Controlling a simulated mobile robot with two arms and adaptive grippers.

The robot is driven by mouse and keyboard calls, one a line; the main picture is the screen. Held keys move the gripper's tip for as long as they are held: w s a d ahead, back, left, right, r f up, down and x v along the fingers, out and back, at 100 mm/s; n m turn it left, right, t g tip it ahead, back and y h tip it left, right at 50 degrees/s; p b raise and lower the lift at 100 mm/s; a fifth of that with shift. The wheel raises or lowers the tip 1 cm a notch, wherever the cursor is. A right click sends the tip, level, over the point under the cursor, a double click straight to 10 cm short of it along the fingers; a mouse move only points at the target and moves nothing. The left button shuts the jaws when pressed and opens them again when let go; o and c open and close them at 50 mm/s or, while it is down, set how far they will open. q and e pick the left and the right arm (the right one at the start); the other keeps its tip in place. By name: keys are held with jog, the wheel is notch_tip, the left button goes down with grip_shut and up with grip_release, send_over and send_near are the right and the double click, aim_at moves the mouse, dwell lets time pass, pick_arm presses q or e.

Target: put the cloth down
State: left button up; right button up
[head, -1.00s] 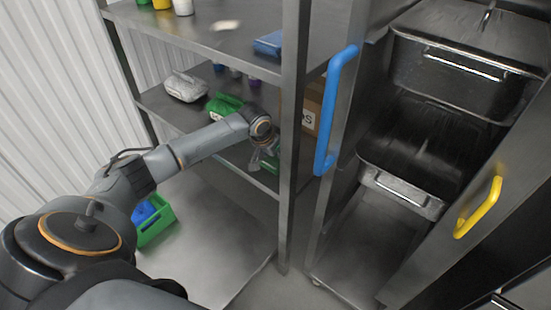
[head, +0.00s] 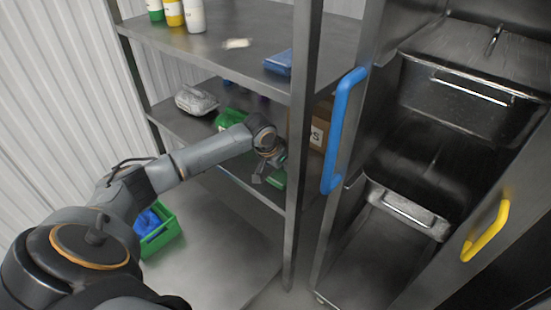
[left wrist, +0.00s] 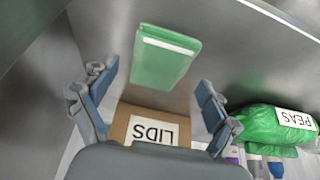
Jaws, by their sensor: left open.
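A flat green folded cloth with a pale stripe (left wrist: 165,60) lies on the grey middle shelf (head: 262,188) of the rack. In the head view the cloth (head: 277,179) shows just beside my left gripper (head: 266,172). In the left wrist view my left gripper (left wrist: 158,92) is open, its two fingers spread wide with nothing between them. The cloth lies beyond the fingertips and looks apart from them. My right gripper is not in view.
A cardboard box marked LIDS (left wrist: 123,123) and a green PEAS bag (left wrist: 270,125) are on the same shelf. A rack post (head: 302,120) stands close right of my gripper. A blue door handle (head: 343,130) is further right.

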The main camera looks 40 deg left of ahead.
pick_arm(q)
jog(key=p+v, duration=0.1)
jog(key=v, duration=0.8)
jog(key=shift+r+p, duration=0.25)
jog(key=shift+p, duration=0.15)
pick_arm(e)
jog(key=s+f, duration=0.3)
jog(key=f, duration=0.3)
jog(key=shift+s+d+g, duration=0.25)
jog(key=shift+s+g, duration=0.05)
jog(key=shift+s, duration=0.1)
